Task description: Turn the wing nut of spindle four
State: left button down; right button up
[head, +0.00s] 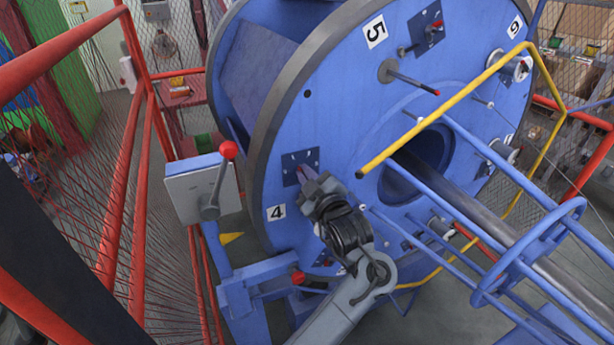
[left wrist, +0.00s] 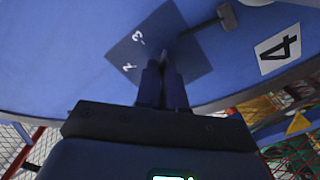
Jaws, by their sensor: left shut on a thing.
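The blue drum face (head: 330,105) carries numbered spindle plates. Spindle four's dark blue plate (head: 289,164) is beside the white "4" label (head: 276,212). My left gripper (head: 307,174) reaches up to this plate, its fingers close against it. In the left wrist view both fingers (left wrist: 163,82) are nearly together over the plate (left wrist: 190,55), shut on the wing nut, which they mostly hide. The "4" label (left wrist: 278,48) is to the right there. My right gripper is in neither view.
A grey lever with a red knob (head: 228,150) stands on a box left of the drum. A yellow bent rail (head: 430,120) and blue guide rods (head: 480,150) are on the right. A red-tipped rod (head: 410,83) sticks out below the "5" label (head: 375,31).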

pick_arm(q)
jog(key=shift+a+f+n+b, duration=0.15)
jog(key=shift+n+b, duration=0.3)
jog(key=shift+n, duration=1.85)
jog(key=shift+d+f+n+b, duration=0.1)
jog(key=shift+n+b, duration=0.35)
jog(key=shift+n, duration=1.85)
jog(key=c, duration=1.2)
grip_release()
jog(key=shift+r, duration=0.1)
jog(key=shift+c, duration=0.2)
